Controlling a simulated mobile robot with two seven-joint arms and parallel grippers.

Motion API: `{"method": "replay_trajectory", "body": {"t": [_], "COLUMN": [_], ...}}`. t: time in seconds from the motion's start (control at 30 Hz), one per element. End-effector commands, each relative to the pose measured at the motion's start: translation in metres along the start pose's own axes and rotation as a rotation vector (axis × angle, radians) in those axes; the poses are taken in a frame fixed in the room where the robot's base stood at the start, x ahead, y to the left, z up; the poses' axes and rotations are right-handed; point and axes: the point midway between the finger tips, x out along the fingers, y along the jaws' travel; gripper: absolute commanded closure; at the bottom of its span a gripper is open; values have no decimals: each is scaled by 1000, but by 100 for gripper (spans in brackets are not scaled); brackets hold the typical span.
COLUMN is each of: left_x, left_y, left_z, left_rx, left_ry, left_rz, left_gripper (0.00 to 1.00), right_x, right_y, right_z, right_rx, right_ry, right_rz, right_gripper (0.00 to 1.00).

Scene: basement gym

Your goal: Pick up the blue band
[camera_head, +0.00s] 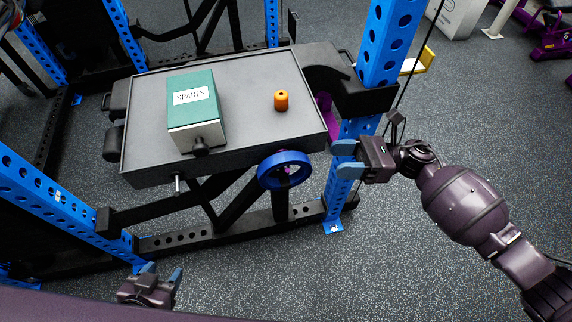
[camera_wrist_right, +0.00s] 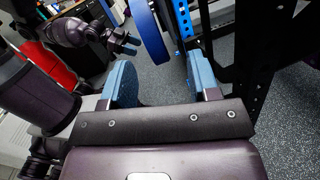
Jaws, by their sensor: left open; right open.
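The blue band (camera_head: 264,179) is a thick blue ring at the front right edge of the grey table top. What holds it up is not clear. In the right wrist view the band (camera_wrist_right: 148,30) shows in part, beyond the fingers and near the top edge. My right gripper (camera_head: 346,159) is open and empty, to the right of the band and apart from it, with its fingers pointing left. My left gripper (camera_head: 161,272) is open and empty, low at the left, well away from the band.
A blue rack upright (camera_head: 385,45) rises just behind my right gripper. Black frame bars run below the table. The floor at front is clear.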

Motion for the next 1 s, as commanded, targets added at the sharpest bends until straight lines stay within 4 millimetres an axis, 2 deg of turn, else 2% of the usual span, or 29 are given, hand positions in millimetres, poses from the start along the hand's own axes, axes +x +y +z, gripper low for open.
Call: {"method": "replay_trajectory", "body": {"t": [0.03, 0.1, 0.33, 0.6, 0.7, 1.0], "left_x": [4, 6, 10, 7, 6, 2], "left_y": [2, 3, 3, 2, 2, 2], "left_z": [14, 19, 15, 6, 9, 20], "left_rx": [0, 0, 1, 1, 1, -1], "left_ry": [-28, -38, -31, -12, -17, -40], "left_rz": [4, 6, 8, 6, 5, 4], "left_gripper": [46, 46, 46, 46, 46, 46], "right_x": [-4, -7, -8, 25, 38, 58], "right_y": [-5, -7, -9, -3, -1, 2], "right_z": [-20, -28, -31, -33, -35, -40], "right_rx": [-35, -91, -169, -170, -169, -167], "right_ry": [38, 77, 123, 121, 121, 120], "right_rz": [45, 100, 169, 168, 168, 167], "right_gripper": [45, 45, 45, 45, 45, 45]}}
